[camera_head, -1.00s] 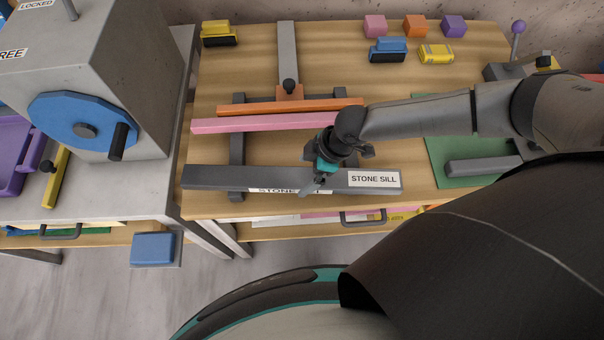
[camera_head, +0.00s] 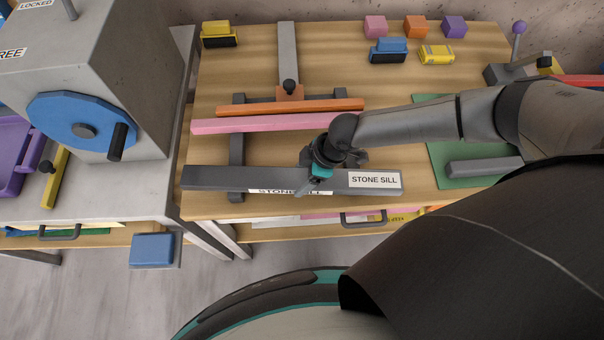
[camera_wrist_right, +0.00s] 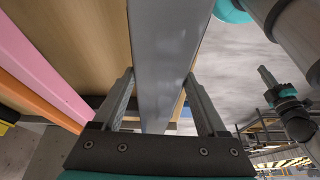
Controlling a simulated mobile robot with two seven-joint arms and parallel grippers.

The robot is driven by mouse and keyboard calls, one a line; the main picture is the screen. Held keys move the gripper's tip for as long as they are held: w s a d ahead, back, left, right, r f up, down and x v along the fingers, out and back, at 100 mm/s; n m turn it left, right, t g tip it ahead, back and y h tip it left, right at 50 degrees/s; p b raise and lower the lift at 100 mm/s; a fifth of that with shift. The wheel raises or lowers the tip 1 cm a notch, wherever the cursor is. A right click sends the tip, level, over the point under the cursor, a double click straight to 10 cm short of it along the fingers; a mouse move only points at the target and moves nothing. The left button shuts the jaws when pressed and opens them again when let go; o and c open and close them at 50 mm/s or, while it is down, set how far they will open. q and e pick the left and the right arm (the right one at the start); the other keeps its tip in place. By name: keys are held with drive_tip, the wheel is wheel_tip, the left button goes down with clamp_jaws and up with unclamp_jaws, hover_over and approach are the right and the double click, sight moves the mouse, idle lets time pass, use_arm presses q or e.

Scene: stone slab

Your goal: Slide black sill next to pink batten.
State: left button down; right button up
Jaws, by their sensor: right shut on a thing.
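The black sill (camera_head: 222,180), a long dark grey bar labelled STONE SILL, lies across two dark rails near the table's front edge. The pink batten (camera_head: 225,125) lies roughly parallel behind it, with a clear gap between them. My right gripper (camera_head: 317,182) is at the sill's middle, pointing down. In the right wrist view the sill (camera_wrist_right: 165,50) runs between the two fingers of the gripper (camera_wrist_right: 158,100), and the pink batten (camera_wrist_right: 38,65) is off to the left. The gripper hides part of the sill and one rail. My left gripper is not in view.
An orange batten (camera_head: 335,105) lies just behind the pink one, against a grey stop bar (camera_head: 288,50) with a black knob. A green mat (camera_head: 440,165) is at right. Bare wood shows between sill and pink batten.

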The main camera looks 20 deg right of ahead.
clamp_jaws()
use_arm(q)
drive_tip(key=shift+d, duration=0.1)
use_arm(e)
drive_tip(key=shift+w, duration=0.1)
idle(0.4)
